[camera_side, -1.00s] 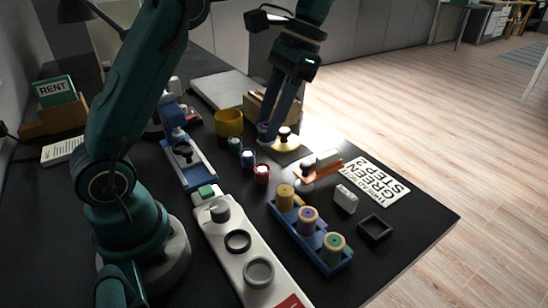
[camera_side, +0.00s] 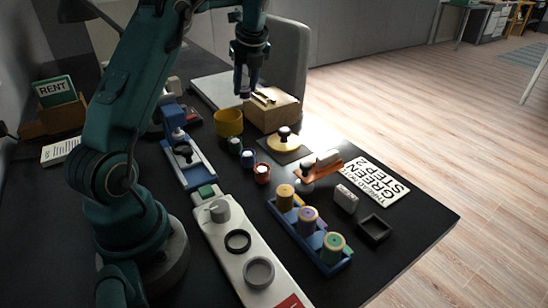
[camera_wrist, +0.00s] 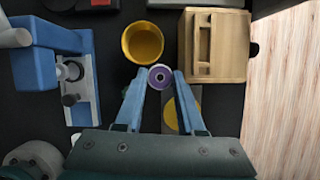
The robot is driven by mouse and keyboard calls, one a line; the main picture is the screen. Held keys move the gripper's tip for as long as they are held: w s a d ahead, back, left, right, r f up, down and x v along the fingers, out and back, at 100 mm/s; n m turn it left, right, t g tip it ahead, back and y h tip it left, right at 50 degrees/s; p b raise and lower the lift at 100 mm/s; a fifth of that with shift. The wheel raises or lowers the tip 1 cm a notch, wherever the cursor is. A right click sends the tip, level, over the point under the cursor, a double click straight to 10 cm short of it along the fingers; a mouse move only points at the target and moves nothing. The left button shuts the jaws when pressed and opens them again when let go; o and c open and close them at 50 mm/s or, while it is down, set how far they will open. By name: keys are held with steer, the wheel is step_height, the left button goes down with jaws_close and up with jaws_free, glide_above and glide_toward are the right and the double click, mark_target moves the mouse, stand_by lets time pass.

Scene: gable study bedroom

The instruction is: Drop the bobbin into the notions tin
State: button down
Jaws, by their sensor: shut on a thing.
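In the side view the bobbin is small and dark at the fingertips. The likely notions tin (camera_side: 229,122) is a round, open yellow tin on the black table. The gripper is raised above the table, near and above the tin's far right side. In the wrist view the tin (camera_wrist: 125,43) lies just ahead and slightly left of the bobbin, whose edge appears close to the near rim. The tin looks empty inside.
A wooden box (camera_side: 277,117) stands right of the tin. A yellow disc with a knob (camera_side: 285,143) sits on a dark mat. Several small spools stand in front of the tin. A blue rack (camera_side: 280,218) holds thread spools. A blue device (camera_side: 198,170) lies to the left.

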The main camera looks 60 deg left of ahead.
mark_target(229, 123)
steer(key=shift+n, duration=0.6)
steer(key=shift+s+a+f, duration=0.45)
steer(key=shift+a+f, duration=0.2)
steer(key=shift+f, duration=0.5)
steer(key=shift+s+a+f, duration=0.5)
steer(key=shift+a+f, duration=0.15)
steer(key=shift+f, duration=0.55)
steer(key=shift+s+a+f, duration=0.45)
steer(key=shift+a+f, duration=0.2)
steer(key=shift+f, duration=0.5)
steer(key=shift+c, duration=2.2)
jaws_free()
steer(key=shift+r, duration=0.1)
